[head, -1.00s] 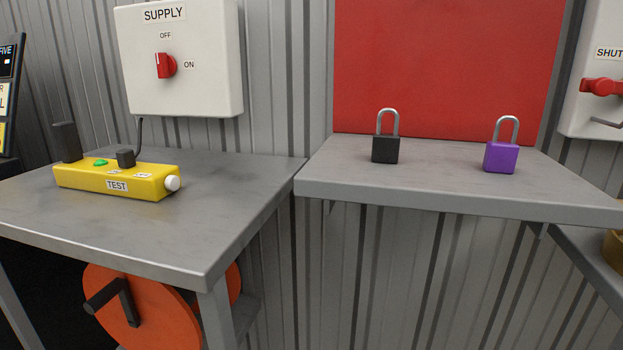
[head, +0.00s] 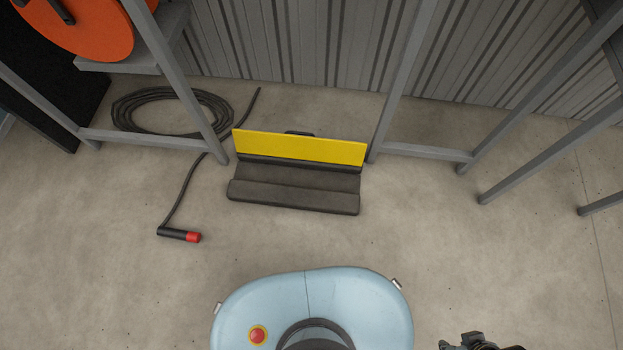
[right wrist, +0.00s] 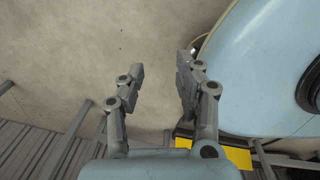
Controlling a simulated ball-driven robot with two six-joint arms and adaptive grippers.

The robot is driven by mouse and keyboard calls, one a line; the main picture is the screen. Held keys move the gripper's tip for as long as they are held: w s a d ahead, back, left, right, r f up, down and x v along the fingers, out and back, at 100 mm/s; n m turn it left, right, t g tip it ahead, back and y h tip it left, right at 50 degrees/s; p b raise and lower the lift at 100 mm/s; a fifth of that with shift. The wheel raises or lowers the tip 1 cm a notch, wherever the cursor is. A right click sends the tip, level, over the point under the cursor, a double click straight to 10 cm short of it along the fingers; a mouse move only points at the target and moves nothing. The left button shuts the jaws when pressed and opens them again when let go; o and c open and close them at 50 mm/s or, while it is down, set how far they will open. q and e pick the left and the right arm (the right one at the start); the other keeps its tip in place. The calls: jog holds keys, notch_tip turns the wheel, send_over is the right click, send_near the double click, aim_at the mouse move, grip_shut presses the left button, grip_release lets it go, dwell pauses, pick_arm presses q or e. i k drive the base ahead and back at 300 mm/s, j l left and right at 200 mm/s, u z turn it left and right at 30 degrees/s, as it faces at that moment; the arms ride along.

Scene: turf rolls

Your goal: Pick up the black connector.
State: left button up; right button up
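The black connector (head: 172,233) lies on the concrete floor at the left in the head view. It has a red end (head: 193,237) pointing right, and a black cable (head: 183,187) runs from it up to a coil. My right gripper (right wrist: 157,73) is open and empty in the right wrist view, with bare floor beyond its fingers. Part of my right arm shows at the bottom right edge of the head view, far right of the connector. My left gripper is not in view.
A yellow and dark grey folding case (head: 300,148) stands open on the floor right of the connector. The cable coil (head: 170,108) lies by the left bench's legs. An orange reel (head: 85,25) is at top left. Floor around the connector is clear.

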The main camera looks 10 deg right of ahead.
aim_at(192, 236)
jog(key=k+u, duration=0.1)
jog(key=u, duration=1.4)
jog(key=i+l, duration=0.25)
jog(key=i+l+z, duration=0.15)
jog(key=i, duration=0.2)
